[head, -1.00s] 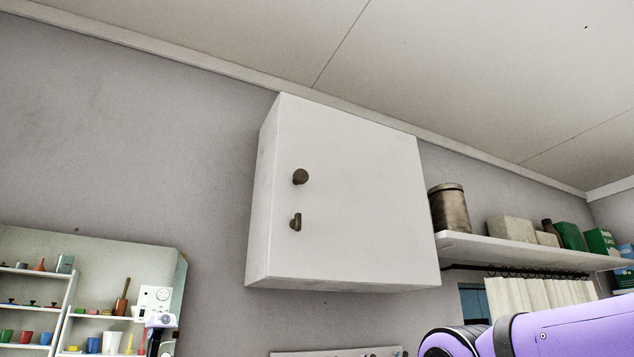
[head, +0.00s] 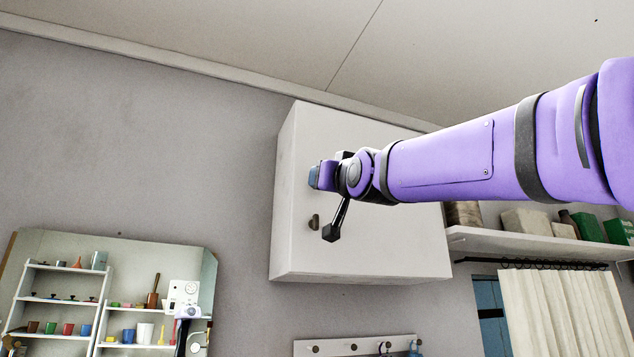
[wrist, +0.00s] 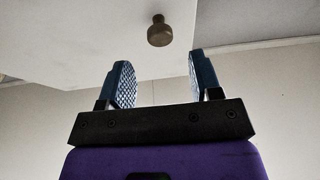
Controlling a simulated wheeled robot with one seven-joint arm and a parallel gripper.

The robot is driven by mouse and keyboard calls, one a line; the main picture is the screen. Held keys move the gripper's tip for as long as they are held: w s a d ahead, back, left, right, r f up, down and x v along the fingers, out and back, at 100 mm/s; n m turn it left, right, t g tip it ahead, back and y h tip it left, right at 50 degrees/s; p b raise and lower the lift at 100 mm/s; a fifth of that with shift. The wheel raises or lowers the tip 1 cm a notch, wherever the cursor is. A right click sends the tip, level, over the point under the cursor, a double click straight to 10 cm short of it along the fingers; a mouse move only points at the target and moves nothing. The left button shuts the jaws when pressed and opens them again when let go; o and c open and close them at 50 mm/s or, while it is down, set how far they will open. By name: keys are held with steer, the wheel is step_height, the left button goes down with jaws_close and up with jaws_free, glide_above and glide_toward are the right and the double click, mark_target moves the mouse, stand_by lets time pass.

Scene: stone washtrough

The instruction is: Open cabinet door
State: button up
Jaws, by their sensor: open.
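The white wall cabinet (head: 370,250) has its door shut in the head view. The white door underside or face (wrist: 75,45) fills the upper left there.
A shelf (head: 510,243) with a tin and boxes stands right of the cabinet, behind my arm. A hook rail (head: 335,347) and a curtain (head: 565,310) are below. A mirror (head: 120,250) hangs at lower left. The wall left of the cabinet is clear.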

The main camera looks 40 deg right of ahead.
steer(key=x, duration=0.6)
steer(key=shift+w+d, duration=0.15)
steer(key=shift+w, duration=0.1)
jaws_close()
steer(key=shift+s, duration=0.1)
